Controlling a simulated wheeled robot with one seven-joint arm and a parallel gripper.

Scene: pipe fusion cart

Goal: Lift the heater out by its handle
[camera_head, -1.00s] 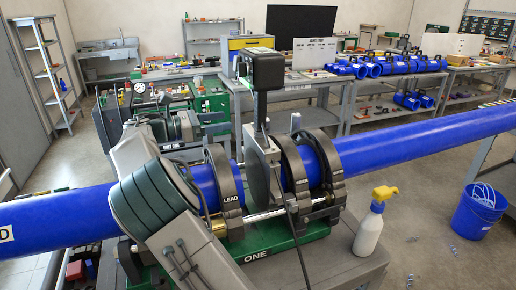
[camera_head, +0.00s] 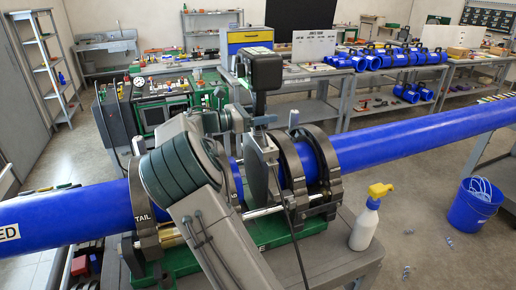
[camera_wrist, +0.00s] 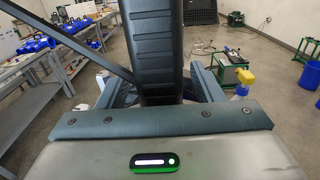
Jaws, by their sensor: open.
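The heater is a flat grey plate (camera_head: 257,178) standing upright between the blue pipe ends, with a black block-like handle (camera_head: 262,68) on top. My gripper (camera_head: 262,120) is at the neck just below the handle's block in the head view. In the wrist view, a dark ribbed upright part of the heater (camera_wrist: 155,50) stands in front of the palm, between the fingers. The jaws are open; contact with the heater cannot be made out. My arm hides part of the left pipe and clamps.
The blue pipe (camera_head: 430,132) runs through black ring clamps (camera_head: 325,165) on the green machine base. A cable hangs beside the plate. A spray bottle (camera_head: 367,220) stands at right on the cart; a blue bucket (camera_head: 475,205) is on the floor. Space above the heater looks clear.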

